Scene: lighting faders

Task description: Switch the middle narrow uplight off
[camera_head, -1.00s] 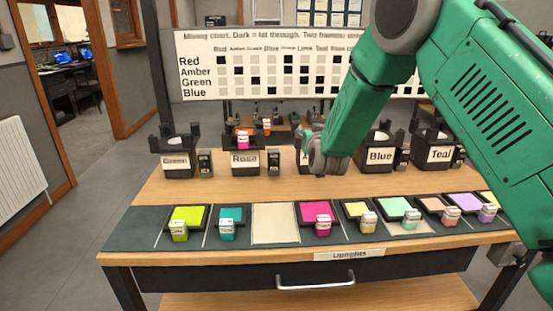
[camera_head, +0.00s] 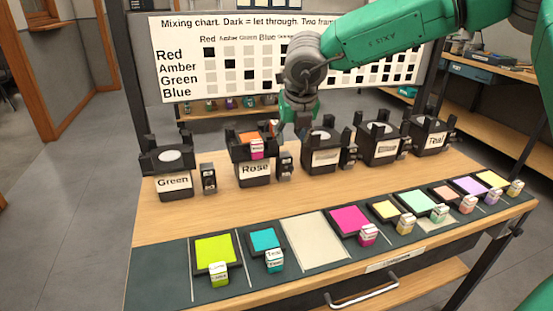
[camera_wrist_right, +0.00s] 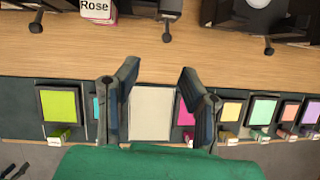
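A row of dark lamp housings stands along the back of the wooden bench. The middle housing (camera_head: 322,152) has a pale label I cannot read and a round white top. A small black box (camera_head: 348,154) stands at its right side. My right gripper (camera_wrist_right: 160,72) is open and empty in the right wrist view, its two dark fingers well apart. In the head view my right gripper (camera_head: 297,118) hangs above the bench, between the Rose housing (camera_head: 254,172) and the middle one. Its fingertips are hard to make out there. My left gripper is not in view.
The Green housing (camera_head: 173,183) stands at the left, the Teal housing (camera_head: 430,138) at the right. Several coloured filters, including lime (camera_head: 214,253), lie along the front strip. A mixing chart (camera_head: 180,60) stands behind. Bare wood lies between.

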